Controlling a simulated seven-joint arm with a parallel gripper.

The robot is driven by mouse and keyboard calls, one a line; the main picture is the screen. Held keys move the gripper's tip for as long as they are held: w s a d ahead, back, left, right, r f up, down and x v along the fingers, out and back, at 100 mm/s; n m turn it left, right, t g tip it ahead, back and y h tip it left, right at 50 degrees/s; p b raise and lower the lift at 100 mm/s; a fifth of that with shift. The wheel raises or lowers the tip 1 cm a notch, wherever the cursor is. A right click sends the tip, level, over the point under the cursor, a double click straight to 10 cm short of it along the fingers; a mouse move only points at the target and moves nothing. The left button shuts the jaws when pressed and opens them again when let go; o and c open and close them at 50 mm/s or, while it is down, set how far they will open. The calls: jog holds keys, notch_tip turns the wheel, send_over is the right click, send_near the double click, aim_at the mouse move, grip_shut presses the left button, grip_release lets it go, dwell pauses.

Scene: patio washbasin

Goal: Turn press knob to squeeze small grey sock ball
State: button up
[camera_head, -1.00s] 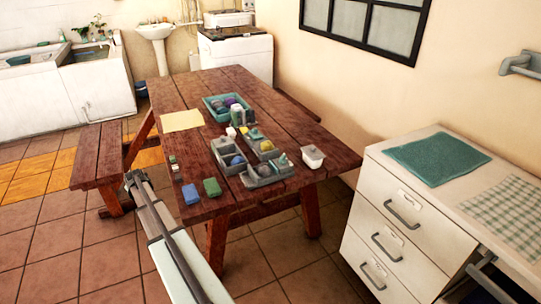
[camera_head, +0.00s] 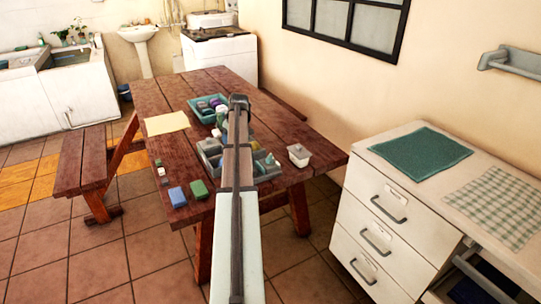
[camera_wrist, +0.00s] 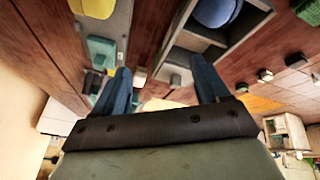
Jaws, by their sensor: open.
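My gripper (camera_head: 238,100) is over the wooden table in the head view, and the forearm hides much of the grey trays. In the wrist view the two blue fingers of my gripper (camera_wrist: 161,88) are apart, with nothing held between them. A grey tray (camera_head: 209,158) shows left of my arm, and another grey tray (camera_head: 268,170) with small parts shows to its right. In the wrist view a blue ball (camera_wrist: 215,12) sits in a grey compartment (camera_wrist: 232,45) at the upper right. I cannot make out the press knob or the small grey sock ball for certain.
A teal crate (camera_head: 194,112) of balls stands at the back. A white lidded tub (camera_head: 299,155) is at the right. Blue (camera_head: 177,196) and green (camera_head: 197,189) blocks lie near the front edge. A yellow cloth (camera_head: 166,123) lies left; the far table end is clear.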

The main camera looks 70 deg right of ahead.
aim_at(269, 156)
jog(key=s+a+r+n+y, duration=0.1)
jog(key=s+r+y, duration=0.15)
jog(key=s, duration=0.85)
jog(key=s+a+r+n+y, duration=0.1)
jog(key=s+r, duration=0.3)
jog(key=s, duration=0.8)
jog(key=shift+t+h, duration=0.25)
jog(key=shift+t, duration=0.05)
jog(key=x, duration=1.4)
jog(key=shift+d, duration=0.1)
jog(key=shift+r, duration=0.1)
jog(key=c, duration=1.1)
jog(key=shift+o, duration=0.2)
